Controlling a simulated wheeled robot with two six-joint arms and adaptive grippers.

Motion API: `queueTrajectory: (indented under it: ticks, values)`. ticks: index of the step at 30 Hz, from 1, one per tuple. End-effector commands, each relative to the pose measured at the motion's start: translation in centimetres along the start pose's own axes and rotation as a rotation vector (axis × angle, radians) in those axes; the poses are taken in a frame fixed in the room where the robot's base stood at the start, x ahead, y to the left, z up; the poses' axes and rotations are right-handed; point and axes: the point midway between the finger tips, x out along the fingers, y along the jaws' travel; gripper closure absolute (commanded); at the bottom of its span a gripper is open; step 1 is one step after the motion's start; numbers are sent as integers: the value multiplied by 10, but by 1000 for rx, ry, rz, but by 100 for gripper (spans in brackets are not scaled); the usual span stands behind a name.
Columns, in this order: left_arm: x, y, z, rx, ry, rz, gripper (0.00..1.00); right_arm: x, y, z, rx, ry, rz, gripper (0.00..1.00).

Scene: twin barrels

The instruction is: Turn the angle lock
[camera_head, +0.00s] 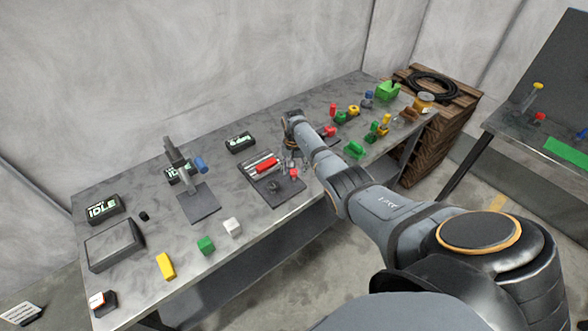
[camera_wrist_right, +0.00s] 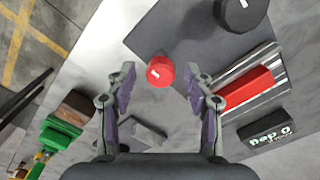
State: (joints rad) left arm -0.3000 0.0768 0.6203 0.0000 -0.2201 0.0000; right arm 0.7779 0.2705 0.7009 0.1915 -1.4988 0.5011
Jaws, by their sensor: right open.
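A small round red knob (camera_wrist_right: 160,71) with a white mark sits at the edge of a dark plate (camera_wrist_right: 180,32). I take it as part of the angle lock, but cannot tell for sure. It also shows in the head view (camera_head: 293,173). My right gripper (camera_wrist_right: 159,82) is open, its fingers on either side of the knob with gaps to both. It also shows in the head view (camera_head: 290,160). A dark round piece (camera_wrist_right: 240,12) with a white mark stands on the plate. A red block (camera_wrist_right: 247,91) lies on pale rails beside it. My left gripper is not in view.
A display (camera_wrist_right: 268,135) reads "0 deg" and stands near the rails. Green, red and yellow pieces (camera_head: 355,149) crowd the table to the right. A post fixture (camera_head: 198,203) stands to the left. Green (camera_head: 205,245) and white (camera_head: 232,227) blocks lie near the front edge.

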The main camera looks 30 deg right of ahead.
Motion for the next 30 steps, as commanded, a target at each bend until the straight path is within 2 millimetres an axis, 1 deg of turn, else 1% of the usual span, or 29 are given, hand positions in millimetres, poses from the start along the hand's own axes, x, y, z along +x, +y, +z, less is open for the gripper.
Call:
queueTrajectory:
  ticks: [6, 7, 18, 25, 30]
  values:
    - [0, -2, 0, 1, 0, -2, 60, 0, 0, 0, 0, 0, 0, 48]
    - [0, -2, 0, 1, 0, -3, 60, 0, 0, 0, 0, 0, 0, 50]
    - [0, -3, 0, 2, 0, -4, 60, 0, 0, 0, 0, 0, 0, 100]
    - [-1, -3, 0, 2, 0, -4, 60, 0, 0, 0, -16, 0, 0, 100]
    - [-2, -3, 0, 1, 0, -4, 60, -1, 0, 0, -79, 0, 0, 100]
